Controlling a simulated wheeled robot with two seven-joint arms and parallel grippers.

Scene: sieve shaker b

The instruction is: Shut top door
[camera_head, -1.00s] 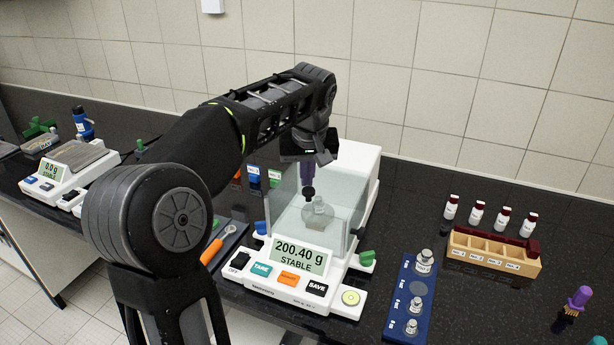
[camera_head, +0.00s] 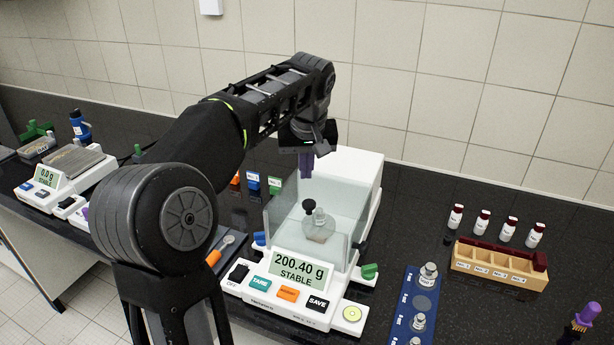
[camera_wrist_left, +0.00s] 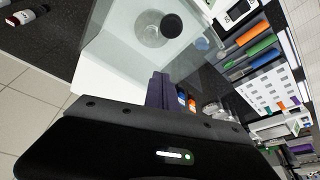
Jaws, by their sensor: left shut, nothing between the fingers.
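The balance (camera_head: 262,305) has a clear glass chamber in front of its white rear housing (camera_head: 357,170); its display (camera_head: 300,269) reads 200.40 g STABLE. A clear flask with a black stopper (camera_head: 309,205) stands inside, and also shows in the left wrist view (camera_wrist_left: 170,26). The top door is clear glass, and I cannot make out its edge or how far it is open. My left gripper (camera_head: 306,171), with purple fingers, is shut and empty above the chamber's rear, by the housing. Its fingers (camera_wrist_left: 159,82) also show in the left wrist view. My right gripper is not in view.
Right of the balance are a blue weight tray (camera_head: 402,325), a wooden vial rack (camera_head: 499,268) and several dark-capped vials (camera_head: 482,222). Another balance (camera_head: 65,178) stands at the far left. An orange-handled tool (camera_head: 214,257) lies left of the balance. Bare black counter (camera_head: 415,180) lies behind the vials.

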